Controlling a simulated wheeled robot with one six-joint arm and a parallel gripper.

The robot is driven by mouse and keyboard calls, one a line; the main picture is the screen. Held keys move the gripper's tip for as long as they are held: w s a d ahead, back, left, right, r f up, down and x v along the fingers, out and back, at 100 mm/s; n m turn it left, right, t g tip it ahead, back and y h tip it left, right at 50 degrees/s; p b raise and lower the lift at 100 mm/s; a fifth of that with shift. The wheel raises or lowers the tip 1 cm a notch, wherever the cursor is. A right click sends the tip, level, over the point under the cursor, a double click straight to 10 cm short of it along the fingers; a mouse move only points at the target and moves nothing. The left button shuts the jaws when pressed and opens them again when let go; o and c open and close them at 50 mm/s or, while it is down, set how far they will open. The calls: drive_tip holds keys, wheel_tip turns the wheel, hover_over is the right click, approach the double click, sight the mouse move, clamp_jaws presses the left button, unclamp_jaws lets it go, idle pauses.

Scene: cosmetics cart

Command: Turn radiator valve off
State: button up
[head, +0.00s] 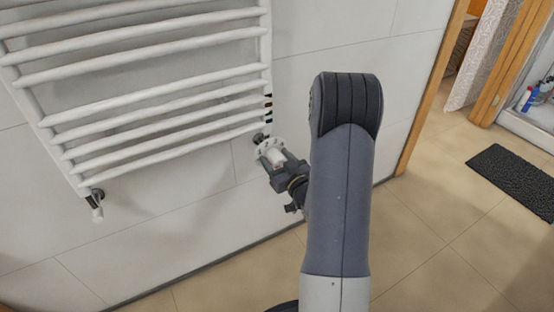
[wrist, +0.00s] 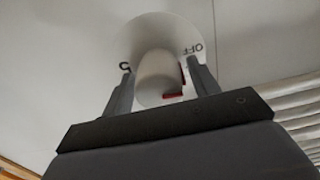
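The radiator valve has a white round knob (wrist: 158,76) in front of a white dial disc (wrist: 190,32) marked "OFF" and "5". A red mark shows on the knob's right side. In the head view the valve (head: 268,146) sits at the lower right corner of the white towel radiator (head: 150,52). My gripper (wrist: 158,72) is open, with one finger on each side of the knob. Narrow gaps seem to show between fingers and knob; contact cannot be told for sure. In the head view my gripper (head: 277,160) is at the valve, partly hidden by my arm.
A second white fitting (head: 95,205) hangs at the radiator's lower left. A tiled wall (head: 200,230) stands behind. Clear tiled floor (head: 430,260) lies at right, with a dark mat (head: 512,180) and a wooden door frame (head: 432,85).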

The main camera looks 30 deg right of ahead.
drive_tip(key=c, duration=0.8)
drive_tip(key=shift+f+n+b, duration=0.25)
drive_tip(key=shift+n+b, duration=0.25)
drive_tip(key=shift+b, duration=0.55)
drive_tip(key=shift+c, duration=0.2)
drive_tip(key=shift+r+n+b, duration=0.25)
drive_tip(key=shift+n+b, duration=0.75)
drive_tip(key=o, duration=1)
drive_tip(key=shift+s, duration=0.1)
drive_tip(key=s+p, duration=0.1)
drive_tip(key=s, duration=0.9)
drive_tip(key=shift+s+d, duration=0.1)
drive_tip(key=shift+s, duration=0.25)
